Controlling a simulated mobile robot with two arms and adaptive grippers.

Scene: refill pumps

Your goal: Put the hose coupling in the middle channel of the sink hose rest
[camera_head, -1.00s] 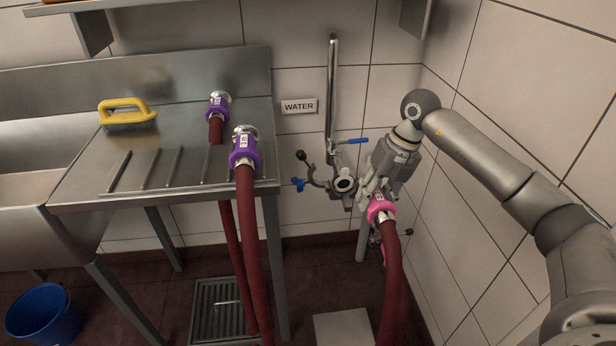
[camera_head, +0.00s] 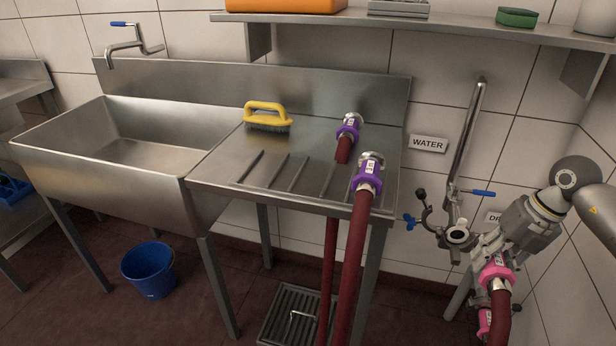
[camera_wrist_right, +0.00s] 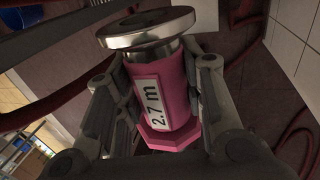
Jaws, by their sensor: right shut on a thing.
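My right gripper (camera_head: 492,258) is shut on a pink hose coupling (camera_head: 494,271) with a dark red hose (camera_head: 498,312), at the right of the head view. In the right wrist view the coupling (camera_wrist_right: 165,95) sits between both fingers, with a metal flange and a "2.7 m" label. The sink hose rest (camera_head: 222,172) is the steel board right of the basin, with several raised bars. Its left channels look empty. Two purple couplings, one farther back (camera_head: 349,128) and one at the front edge (camera_head: 368,172), occupy its right side. My left gripper is out of view.
A yellow brush (camera_head: 267,117) stands behind the bars. A valve pipe (camera_head: 457,233) with a blue lever is between the rest and my right gripper. Another pink coupling (camera_head: 485,321) hangs below. A shelf (camera_head: 420,27) is above; a blue bucket (camera_head: 149,270) is on the floor.

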